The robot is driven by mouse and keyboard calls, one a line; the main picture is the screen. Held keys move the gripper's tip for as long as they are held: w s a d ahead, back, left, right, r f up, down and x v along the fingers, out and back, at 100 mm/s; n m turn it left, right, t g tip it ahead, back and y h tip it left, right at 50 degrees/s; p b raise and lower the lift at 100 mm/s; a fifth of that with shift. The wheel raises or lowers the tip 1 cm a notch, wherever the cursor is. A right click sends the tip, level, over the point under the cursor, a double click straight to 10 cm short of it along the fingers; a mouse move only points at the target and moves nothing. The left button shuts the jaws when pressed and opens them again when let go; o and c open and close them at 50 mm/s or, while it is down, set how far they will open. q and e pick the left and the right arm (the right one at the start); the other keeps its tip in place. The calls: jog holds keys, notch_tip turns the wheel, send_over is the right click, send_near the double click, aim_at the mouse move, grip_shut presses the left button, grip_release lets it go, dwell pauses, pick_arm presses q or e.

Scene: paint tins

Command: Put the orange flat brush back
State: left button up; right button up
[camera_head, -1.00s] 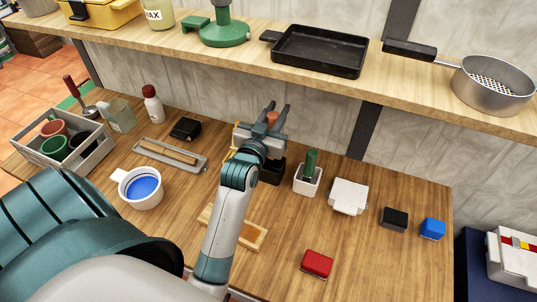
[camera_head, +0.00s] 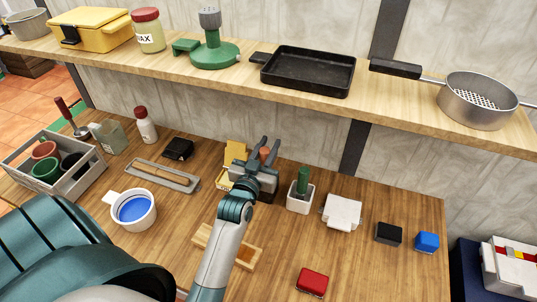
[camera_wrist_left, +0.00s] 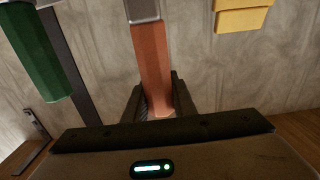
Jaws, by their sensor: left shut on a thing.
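My left gripper (camera_head: 265,152) is shut on the orange flat brush (camera_head: 265,155), whose orange handle stands up between the fingers. In the left wrist view the orange handle (camera_wrist_left: 152,65) runs up from between the fingers to a grey metal part at the top edge; the bristles are out of view. In the head view the gripper is over a small black holder (camera_head: 267,197), mostly hidden behind the gripper and wrist. I cannot tell whether the brush touches the holder. My right gripper is not in view.
Right of the gripper stands a white cup (camera_head: 299,200) with a green-handled brush (camera_head: 303,180). A yellow object (camera_head: 234,155) is close on the left. The shelf (camera_head: 400,100) runs behind.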

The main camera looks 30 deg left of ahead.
pick_arm(q)
jog(key=shift+f, duration=0.5)
jog(key=shift+f+p, duration=0.65)
jog(key=shift+f, duration=0.6)
jog(key=shift+f, duration=0.15)
jog(key=o, duration=1)
jog(key=shift+o, duration=0.2)
